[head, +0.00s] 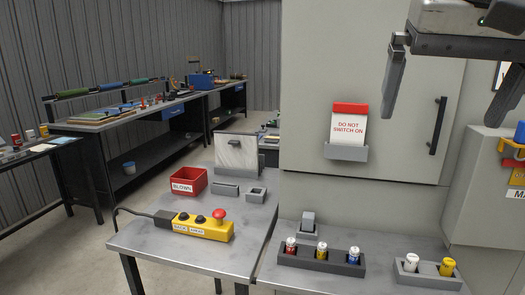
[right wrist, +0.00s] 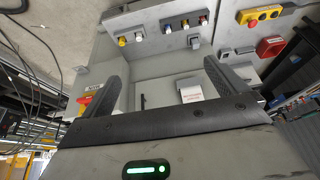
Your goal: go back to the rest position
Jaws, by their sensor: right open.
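My right gripper (head: 443,108) hangs at the top right of the head view, in front of the tall grey cabinet (head: 310,80). Its two fingers are wide apart with nothing between them. In the right wrist view the open fingers of this gripper (right wrist: 164,72) show, with the cabinet front beyond them. My left gripper is not in the head view. A "DO NOT SWITCH ON" card (head: 348,127) with a red top stands in a grey holder (head: 346,152) on the cabinet door. The door's dark handle (head: 438,126) is to the right of the card.
A grey block (head: 322,262) holds several fuses on the bench; another holder (head: 412,277) has a white and a yellow one. A yellow button box (head: 203,227) and red "BLOWN" bin (head: 189,181) are on the left table (head: 150,240). Open floor lies further left.

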